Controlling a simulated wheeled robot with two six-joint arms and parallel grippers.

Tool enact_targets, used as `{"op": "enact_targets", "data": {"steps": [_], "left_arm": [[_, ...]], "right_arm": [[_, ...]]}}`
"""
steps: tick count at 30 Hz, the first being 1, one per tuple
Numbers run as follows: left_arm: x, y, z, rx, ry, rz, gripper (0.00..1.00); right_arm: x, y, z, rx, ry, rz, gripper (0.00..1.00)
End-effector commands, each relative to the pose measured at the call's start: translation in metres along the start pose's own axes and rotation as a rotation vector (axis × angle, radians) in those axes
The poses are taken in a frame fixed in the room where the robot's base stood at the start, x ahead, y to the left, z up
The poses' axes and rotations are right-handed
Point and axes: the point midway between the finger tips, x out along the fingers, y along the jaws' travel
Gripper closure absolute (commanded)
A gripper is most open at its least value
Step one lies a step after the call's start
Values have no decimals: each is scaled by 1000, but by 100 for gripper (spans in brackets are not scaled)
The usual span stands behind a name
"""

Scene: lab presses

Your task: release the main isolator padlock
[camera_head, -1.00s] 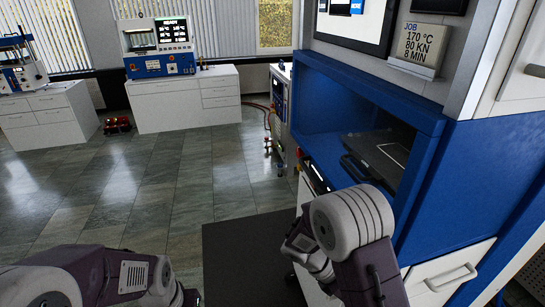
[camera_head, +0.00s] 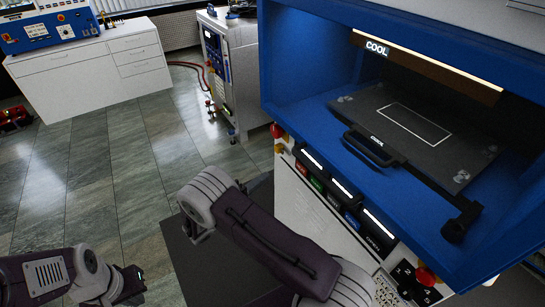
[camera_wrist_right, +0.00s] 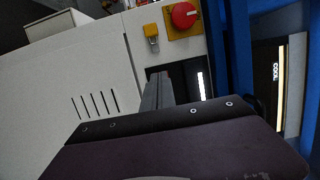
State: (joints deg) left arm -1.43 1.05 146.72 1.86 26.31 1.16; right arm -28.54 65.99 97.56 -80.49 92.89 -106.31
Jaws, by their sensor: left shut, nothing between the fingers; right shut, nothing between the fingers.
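A red rotary knob on a yellow plate (camera_wrist_right: 184,15) shows at the top of the right wrist view. Just left of it hangs a small yellow padlock (camera_wrist_right: 151,31) with a metal shackle. In the head view the red knob (camera_head: 277,131) and a yellow patch below it sit at the left front corner of the press. My right gripper (camera_wrist_right: 160,76) is shut and empty, below the padlock in the wrist view and apart from it in the picture. Its tips are not clear in the head view. My left gripper (camera_head: 133,282) is shut and empty at lower left.
The blue press bay (camera_head: 320,100) holds a dark plate with a handle (camera_head: 375,148) under a "COOL" display. A button panel (camera_head: 340,200) runs along its front, with another red knob (camera_head: 427,276) at lower right. Open tiled floor (camera_head: 100,170) lies left.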

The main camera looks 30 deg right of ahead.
Motion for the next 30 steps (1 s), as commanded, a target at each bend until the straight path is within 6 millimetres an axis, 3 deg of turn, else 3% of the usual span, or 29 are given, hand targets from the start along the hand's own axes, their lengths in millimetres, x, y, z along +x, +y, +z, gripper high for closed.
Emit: {"op": "enact_targets", "data": {"steps": [5,16,22,30], "left_arm": [[-4,0,-1,0,0,0,100],[-18,0,-2,0,1,0,100],[-18,0,-2,0,0,0,100],[-18,0,-2,0,0,0,100]], "right_arm": [[20,-1,-1,-1,4,0,100],[100,-1,-2,1,7,1,100],[108,1,28,4,1,2,100],[110,0,38,1,2,2,100]]}}
